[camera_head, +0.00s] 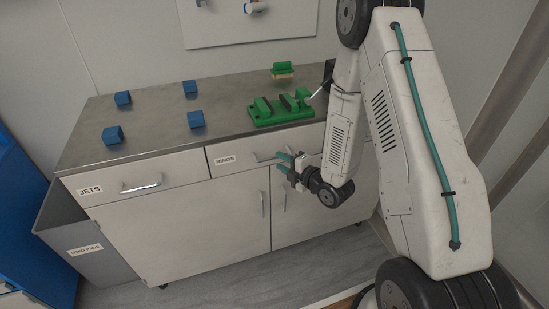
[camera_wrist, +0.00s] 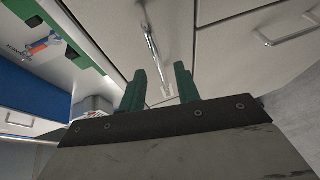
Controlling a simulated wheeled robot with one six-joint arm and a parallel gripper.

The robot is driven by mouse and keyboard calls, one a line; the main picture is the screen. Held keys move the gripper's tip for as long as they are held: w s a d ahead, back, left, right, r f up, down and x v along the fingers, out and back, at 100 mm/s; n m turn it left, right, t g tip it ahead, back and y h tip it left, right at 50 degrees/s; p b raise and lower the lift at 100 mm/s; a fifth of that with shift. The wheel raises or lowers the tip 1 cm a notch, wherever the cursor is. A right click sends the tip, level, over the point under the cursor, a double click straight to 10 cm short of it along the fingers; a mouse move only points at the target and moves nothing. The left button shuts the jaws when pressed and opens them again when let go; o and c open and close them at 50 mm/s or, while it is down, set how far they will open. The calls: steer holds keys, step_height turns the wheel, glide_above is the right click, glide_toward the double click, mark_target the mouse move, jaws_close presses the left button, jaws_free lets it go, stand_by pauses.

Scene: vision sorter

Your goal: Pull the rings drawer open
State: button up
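The rings drawer (camera_head: 236,161) is in the cabinet front, right of the jets drawer, with a "RINGS" label (camera_head: 225,160). It looks shut. Its bar handle (camera_head: 262,158) is partly hidden behind my gripper. My gripper (camera_head: 284,163) is at the right end of this handle, in front of the drawer. In the wrist view my gripper's two green fingers (camera_wrist: 160,72) are apart. The metal handle (camera_wrist: 152,42) runs ahead of them, and its near end lies between them in the picture. I cannot tell whether the fingers touch it.
The jets drawer (camera_head: 112,183) is shut on the left. Several blue blocks (camera_head: 196,119) and a green fixture (camera_head: 281,108) stand on the metal worktop (camera_head: 160,112). Cabinet doors with upright handles (camera_head: 263,203) are below. A grey bin (camera_head: 85,238) stands at the left end.

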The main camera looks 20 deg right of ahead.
mark_target(275, 158)
steer(key=shift+x, duration=2.3)
jaws_close()
steer(key=shift+d, duration=0.15)
steer(key=shift+s, duration=0.1)
